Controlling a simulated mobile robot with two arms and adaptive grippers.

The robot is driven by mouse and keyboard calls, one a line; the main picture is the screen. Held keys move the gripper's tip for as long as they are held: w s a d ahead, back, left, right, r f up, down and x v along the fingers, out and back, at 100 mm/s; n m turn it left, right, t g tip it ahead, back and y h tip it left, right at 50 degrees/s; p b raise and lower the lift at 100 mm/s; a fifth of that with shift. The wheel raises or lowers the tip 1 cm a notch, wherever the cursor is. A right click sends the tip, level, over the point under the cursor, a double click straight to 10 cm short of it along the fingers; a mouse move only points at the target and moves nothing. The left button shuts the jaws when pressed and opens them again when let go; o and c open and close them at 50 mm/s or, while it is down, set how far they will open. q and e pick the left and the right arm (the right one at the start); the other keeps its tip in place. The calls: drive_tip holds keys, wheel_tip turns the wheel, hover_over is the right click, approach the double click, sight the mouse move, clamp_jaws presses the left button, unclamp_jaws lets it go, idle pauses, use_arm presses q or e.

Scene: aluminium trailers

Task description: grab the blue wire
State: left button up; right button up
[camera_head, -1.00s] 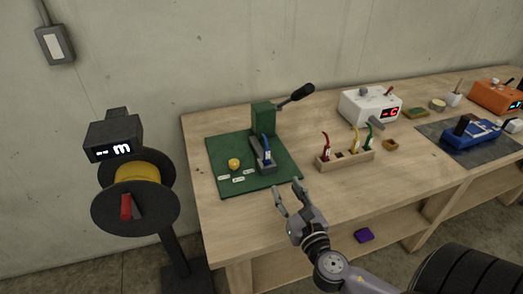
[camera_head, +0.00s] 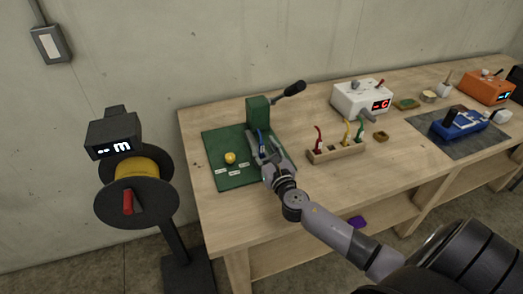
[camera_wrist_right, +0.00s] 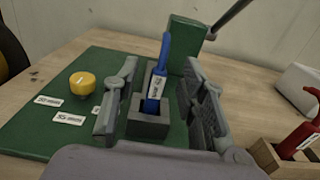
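The blue wire (camera_wrist_right: 161,72) stands upright in a grey block (camera_wrist_right: 148,125) on the green mat (camera_wrist_right: 40,130), with a small white label on it. It also shows as a thin blue strip in the head view (camera_head: 261,141). My right gripper (camera_wrist_right: 160,90) is open, with one finger on each side of the wire and apart from it. In the head view the right gripper (camera_head: 264,152) covers most of the grey block. My left gripper is not in view.
A green press (camera_head: 258,112) with a black lever stands behind the block. A yellow button (camera_head: 230,158) and labels lie left. A wooden rack (camera_head: 338,153) with red, yellow and green wires stands right. A wire spool stand (camera_head: 137,195) is left of the table.

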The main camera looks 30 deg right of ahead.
drive_tip(key=x, duration=0.2)
drive_tip(key=shift+w, duration=0.35)
drive_tip(key=shift+s, duration=0.1)
drive_tip(key=shift+c, duration=0.5)
clamp_jaws()
